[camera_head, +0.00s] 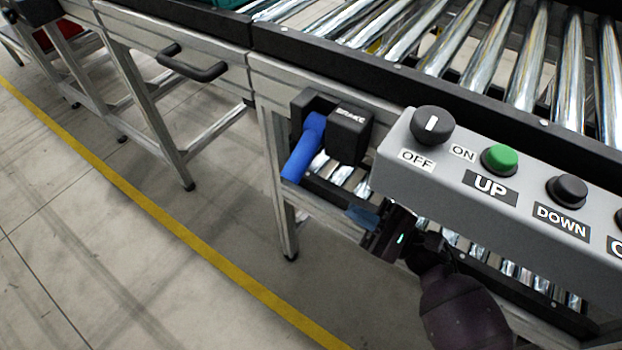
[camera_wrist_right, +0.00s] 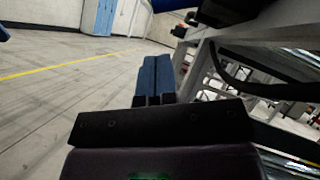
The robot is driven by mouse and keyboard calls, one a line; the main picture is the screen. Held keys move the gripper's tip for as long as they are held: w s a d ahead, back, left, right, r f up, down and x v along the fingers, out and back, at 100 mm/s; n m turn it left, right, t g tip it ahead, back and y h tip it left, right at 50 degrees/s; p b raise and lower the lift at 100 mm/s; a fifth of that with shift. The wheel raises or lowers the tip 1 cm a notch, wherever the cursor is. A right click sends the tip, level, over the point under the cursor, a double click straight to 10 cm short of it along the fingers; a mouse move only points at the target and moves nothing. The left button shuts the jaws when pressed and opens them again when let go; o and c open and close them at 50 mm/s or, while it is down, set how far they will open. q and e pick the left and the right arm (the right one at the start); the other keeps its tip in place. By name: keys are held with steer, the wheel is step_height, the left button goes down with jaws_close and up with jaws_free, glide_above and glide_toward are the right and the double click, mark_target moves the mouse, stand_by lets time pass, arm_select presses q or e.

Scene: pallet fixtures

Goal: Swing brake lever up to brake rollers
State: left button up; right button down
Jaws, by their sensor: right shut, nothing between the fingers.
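The brake lever has a blue handle (camera_head: 305,148) that slants down and to the left from a black block marked BRAKE (camera_head: 349,134) on the conveyor's side rail. My right gripper (camera_head: 362,222) is below and to the right of the handle, apart from it, under the grey control box. Its blue fingers are together and empty. They also show in the right wrist view (camera_wrist_right: 155,78), pointing ahead. A piece of blue at the top of that view may be the handle. My left gripper is not in view.
The grey control box (camera_head: 400,178) with a knob and buttons juts out above my right arm. Shiny rollers (camera_head: 490,45) lie on top of the conveyor. A black pull handle (camera_head: 192,65) sits further left. The floor left of the frame legs is open, with a yellow line (camera_head: 180,230).

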mark_target(301, 159)
steer(key=x, duration=1)
stand_by(0.3)
arm_select(q)
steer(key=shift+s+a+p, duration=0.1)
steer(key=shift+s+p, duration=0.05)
steer(key=shift+p, duration=0.4)
arm_select(e)
steer(key=m+t, duration=0.1)
steer(key=s+r+m+t, duration=0.1)
steer(key=m, duration=0.1)
steer(key=a+m+t, duration=0.1)
steer(key=m, duration=0.1)
steer(key=shift+s+r+h, duration=0.15)
steer(key=shift+r+h, duration=0.15)
steer(key=shift+r, duration=0.1)
